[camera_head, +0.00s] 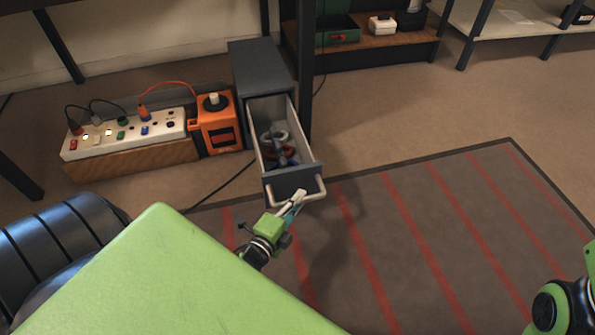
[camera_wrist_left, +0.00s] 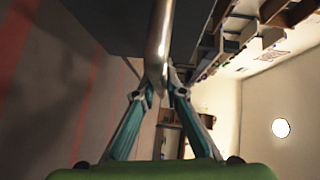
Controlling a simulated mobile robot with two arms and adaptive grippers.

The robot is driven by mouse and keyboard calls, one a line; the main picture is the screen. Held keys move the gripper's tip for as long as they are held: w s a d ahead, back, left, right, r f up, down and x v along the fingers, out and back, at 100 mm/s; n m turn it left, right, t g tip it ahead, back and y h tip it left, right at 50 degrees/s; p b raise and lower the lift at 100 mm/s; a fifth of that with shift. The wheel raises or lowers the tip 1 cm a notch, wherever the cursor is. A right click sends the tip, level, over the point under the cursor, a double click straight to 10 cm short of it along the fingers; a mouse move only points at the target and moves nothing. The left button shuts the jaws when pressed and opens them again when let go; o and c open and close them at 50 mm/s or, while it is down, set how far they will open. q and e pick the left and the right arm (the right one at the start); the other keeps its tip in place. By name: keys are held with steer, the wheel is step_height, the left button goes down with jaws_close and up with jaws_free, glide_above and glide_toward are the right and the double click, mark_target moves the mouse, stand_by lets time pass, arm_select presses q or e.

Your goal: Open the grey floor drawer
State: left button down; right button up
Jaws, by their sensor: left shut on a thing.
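The grey floor drawer (camera_head: 289,182) is pulled out of its dark grey cabinet (camera_head: 262,66), and its inside shows. Rings and other small parts (camera_head: 278,146) lie in it. A pale bar handle (camera_head: 313,193) runs across the drawer front. My left gripper (camera_head: 297,200) is at the handle and shut on it. In the left wrist view the metal handle (camera_wrist_left: 159,40) passes between the two teal fingers (camera_wrist_left: 161,84). My right arm shows only in part at the right edge of the head view; its fingers are out of view.
An orange box (camera_head: 219,125) and a white power strip (camera_head: 125,133) on a wooden block stand left of the cabinet. A dark table post (camera_head: 305,70) stands close on its right. A striped mat (camera_head: 430,220) covers clear floor in front.

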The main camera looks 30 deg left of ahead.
arm_select(q)
steer(key=c, duration=2)
jaws_free()
steer(key=shift+c, duration=0.2)
steer(key=shift+s, duration=0.1)
steer(key=s+r, duration=0.1)
steer(key=s, duration=1)
steer(key=shift+s+d+r, duration=0.3)
steer(key=shift+s+d, duration=0.1)
